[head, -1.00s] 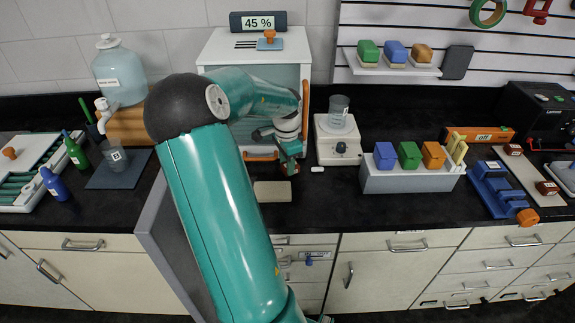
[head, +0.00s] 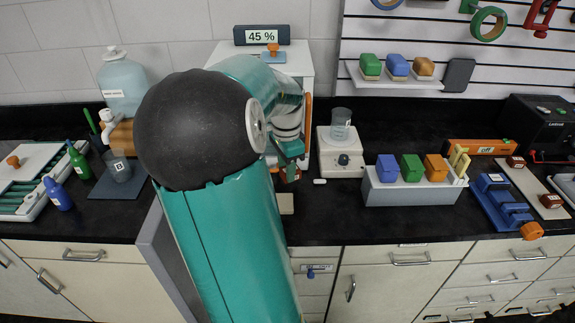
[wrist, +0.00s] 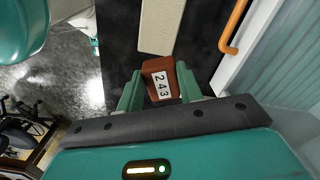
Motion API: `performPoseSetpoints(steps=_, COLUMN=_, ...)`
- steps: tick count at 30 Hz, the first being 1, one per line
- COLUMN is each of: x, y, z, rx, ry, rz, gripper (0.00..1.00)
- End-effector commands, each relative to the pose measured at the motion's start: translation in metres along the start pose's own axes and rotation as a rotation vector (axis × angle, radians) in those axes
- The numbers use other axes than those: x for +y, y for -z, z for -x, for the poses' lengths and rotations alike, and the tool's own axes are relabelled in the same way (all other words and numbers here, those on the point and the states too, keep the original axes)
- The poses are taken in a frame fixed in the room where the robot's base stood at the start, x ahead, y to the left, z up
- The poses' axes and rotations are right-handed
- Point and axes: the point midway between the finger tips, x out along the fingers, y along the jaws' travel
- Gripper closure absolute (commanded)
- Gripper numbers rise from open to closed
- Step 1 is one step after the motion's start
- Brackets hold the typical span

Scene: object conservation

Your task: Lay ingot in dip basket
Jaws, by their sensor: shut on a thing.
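My gripper (wrist: 158,84) is shut on a red-brown ingot (wrist: 161,88) with a white label reading 243. The ingot sits between the two green fingers in the wrist view. In the head view my gripper (head: 291,160) is above the dark counter, in front of the white cabinet, and the ingot (head: 289,174) shows only in small part below it. I cannot make out a dip basket for certain in either view.
A pale flat block (head: 286,203) lies on the counter below my gripper. An orange handle (wrist: 232,27) is close by in the wrist view.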

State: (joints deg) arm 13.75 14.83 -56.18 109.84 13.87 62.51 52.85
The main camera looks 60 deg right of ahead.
Motion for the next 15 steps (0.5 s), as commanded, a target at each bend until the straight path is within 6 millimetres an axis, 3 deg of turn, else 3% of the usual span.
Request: performPoseSetpoints(steps=15, x=0.037, y=-0.023, z=0.02, rx=-0.002, ry=0.004, rz=0.004, gripper=1.0)
